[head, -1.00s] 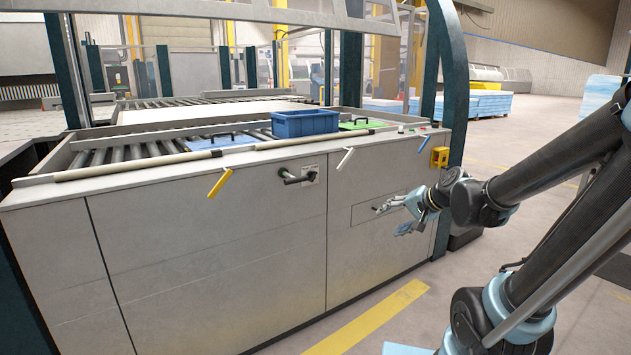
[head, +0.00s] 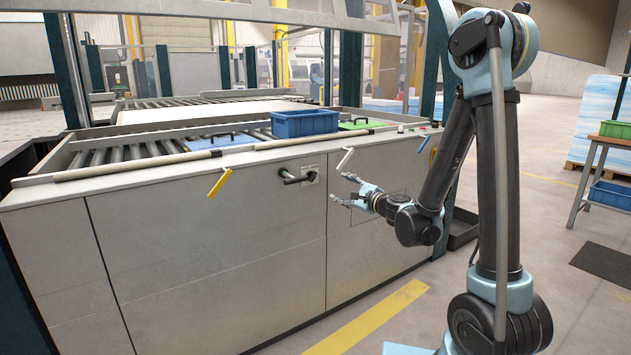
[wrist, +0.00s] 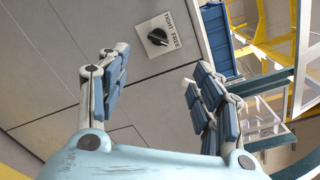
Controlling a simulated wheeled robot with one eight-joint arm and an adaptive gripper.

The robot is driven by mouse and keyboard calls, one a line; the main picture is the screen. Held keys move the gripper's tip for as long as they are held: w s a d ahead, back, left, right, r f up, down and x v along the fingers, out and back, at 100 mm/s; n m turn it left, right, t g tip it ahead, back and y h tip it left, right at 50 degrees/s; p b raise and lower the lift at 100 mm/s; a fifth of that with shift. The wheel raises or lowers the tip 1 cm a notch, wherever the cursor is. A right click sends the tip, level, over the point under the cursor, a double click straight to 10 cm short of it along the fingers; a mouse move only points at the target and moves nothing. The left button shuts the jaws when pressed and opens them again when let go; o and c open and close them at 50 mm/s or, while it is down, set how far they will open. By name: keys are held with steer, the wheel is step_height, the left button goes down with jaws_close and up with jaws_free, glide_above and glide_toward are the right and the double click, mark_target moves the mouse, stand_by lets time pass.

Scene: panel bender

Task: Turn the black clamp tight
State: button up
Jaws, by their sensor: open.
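The black clamp (head: 297,178) sits on a small pale plate on the grey front panel of the machine. In the wrist view the clamp (wrist: 157,37) shows beyond my fingers, on a plate lettered TIGHT and FREE. Which word its handle points at I cannot tell. My gripper (head: 340,188) is to the right of the clamp in the head view, apart from it, with its fingers facing left. In the wrist view my gripper (wrist: 158,72) is open, with its two fingers wide apart and nothing between them.
A yellow lever (head: 219,183) hangs left of the clamp, a white lever (head: 345,159) just above my gripper, and a blue lever (head: 423,144) farther right. A blue bin (head: 305,123) stands on the machine top. The floor in front has a yellow stripe (head: 375,317).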

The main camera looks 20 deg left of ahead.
mark_target(314, 177)
steer(key=w+a, duration=0.4)
steer(key=w+a+f+m, duration=0.1)
steer(key=w+a, duration=0.3)
steer(key=a, duration=0.1)
steer(key=w+a+m, duration=0.1)
steer(key=w+a, duration=0.3)
steer(key=a, duration=0.1)
steer(key=shift+a+f+t, duration=0.15)
steer(key=shift+a+t, duration=0.1)
steer(key=shift+t, duration=0.05)
steer(key=c, duration=1.1)
